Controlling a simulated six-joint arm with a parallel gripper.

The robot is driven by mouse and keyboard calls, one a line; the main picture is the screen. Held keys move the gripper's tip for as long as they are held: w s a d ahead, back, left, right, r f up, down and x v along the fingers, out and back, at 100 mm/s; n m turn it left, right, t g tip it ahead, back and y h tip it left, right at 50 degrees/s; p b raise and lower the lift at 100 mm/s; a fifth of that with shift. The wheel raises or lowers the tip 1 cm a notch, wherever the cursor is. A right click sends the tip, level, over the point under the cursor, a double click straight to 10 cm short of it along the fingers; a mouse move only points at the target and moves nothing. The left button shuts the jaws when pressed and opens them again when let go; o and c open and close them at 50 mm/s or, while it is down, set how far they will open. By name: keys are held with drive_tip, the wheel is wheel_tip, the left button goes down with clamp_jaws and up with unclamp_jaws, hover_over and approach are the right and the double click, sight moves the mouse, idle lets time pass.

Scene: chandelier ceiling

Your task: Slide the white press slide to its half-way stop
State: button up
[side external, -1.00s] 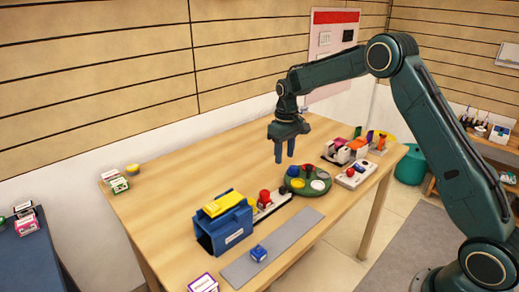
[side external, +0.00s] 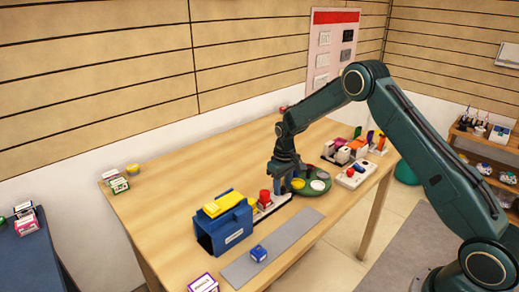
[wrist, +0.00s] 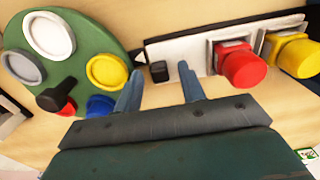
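The white press slide (wrist: 196,54) is a long flat white piece that also shows in the side external view (side external: 281,200), at the right end of the blue press (side external: 225,232) with its yellow top (side external: 223,203). A small black block (wrist: 159,71) sits near the slide's left end in the wrist view, and a red knob (wrist: 240,65) stands farther right. My gripper (wrist: 160,70) is open and low, its fingers apart on either side of the black block. In the side external view my gripper (side external: 286,190) hides the slide's far end. Contact cannot be told.
A green round plate (wrist: 88,22) with coloured discs and a black handle lies close to my left finger in the wrist view. A white box with coloured buttons (side external: 355,174) stands to the right.

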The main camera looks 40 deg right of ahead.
sight(268, 194)
drive_tip(key=shift+f, duration=0.25)
clamp_jaws()
drive_tip(key=shift+a, duration=3.55)
unclamp_jaws()
drive_tip(key=shift+r, duration=0.1)
wheel_tip(268, 194, up, 14)
